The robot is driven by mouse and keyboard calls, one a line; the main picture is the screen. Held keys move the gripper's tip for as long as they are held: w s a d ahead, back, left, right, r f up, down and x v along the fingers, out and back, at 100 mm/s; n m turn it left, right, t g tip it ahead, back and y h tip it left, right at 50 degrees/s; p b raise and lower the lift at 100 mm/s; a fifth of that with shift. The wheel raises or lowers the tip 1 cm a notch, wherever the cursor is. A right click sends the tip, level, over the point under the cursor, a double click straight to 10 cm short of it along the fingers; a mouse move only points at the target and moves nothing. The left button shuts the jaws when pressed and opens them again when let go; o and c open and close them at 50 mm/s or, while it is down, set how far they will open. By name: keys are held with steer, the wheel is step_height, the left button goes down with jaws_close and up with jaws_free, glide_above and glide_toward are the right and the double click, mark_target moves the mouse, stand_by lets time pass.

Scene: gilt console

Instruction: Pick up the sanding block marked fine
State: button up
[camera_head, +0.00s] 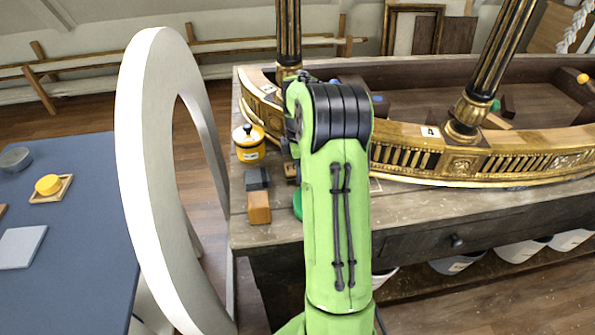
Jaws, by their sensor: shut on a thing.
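My green arm (336,215) rises in the middle of the view and hides part of the wooden bench (420,205). I cannot make out my gripper, which seems to be behind the arm. An orange-brown block (259,208) lies near the bench's left front corner. A dark grey block (257,179) sits just behind it. A small brown and dark piece (291,172) shows right at the arm's left side. No marking reading fine is legible on any block, so I cannot tell which one is the fine sanding block.
A yellow pot (248,143) stands behind the blocks. The gilt console (500,160) with fluted legs fills the bench's back and right. A big white ring (142,170) stands left, before a blue table (75,190) with a yellow piece (48,184) on a small tray.

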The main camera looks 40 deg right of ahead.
step_height(320, 180, up, 10)
steer(key=p, duration=0.3)
steer(key=o, duration=0.3)
steer(key=shift+c, duration=0.9)
